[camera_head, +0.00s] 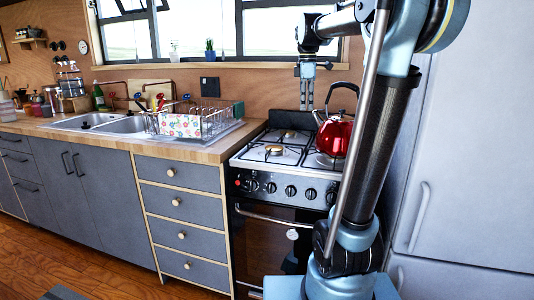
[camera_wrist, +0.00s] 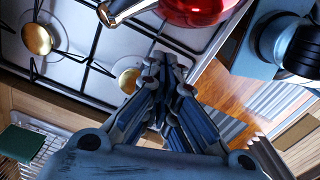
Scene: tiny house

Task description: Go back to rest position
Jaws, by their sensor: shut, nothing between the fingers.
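My gripper (camera_head: 307,106) hangs pointing down above the back of the stove in the head view, left of the red kettle. In the wrist view my gripper (camera_wrist: 168,72) has its fingers together, with nothing between them. The red kettle (camera_head: 334,136) stands upright on the right side of the stove (camera_head: 262,157). It also shows at the top of the wrist view (camera_wrist: 196,10), apart from the fingers. My arm stands in front of the stove's right side and hides part of it and of the kettle's surroundings.
A dish rack (camera_head: 205,122) stands on the wooden counter (camera_head: 221,148) left of the stove. A sink (camera_head: 110,124) is farther left. A tall fridge (camera_head: 470,140) stands close on the right. Windows are behind the arm. The wooden floor (camera_head: 110,277) at lower left looks mostly clear.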

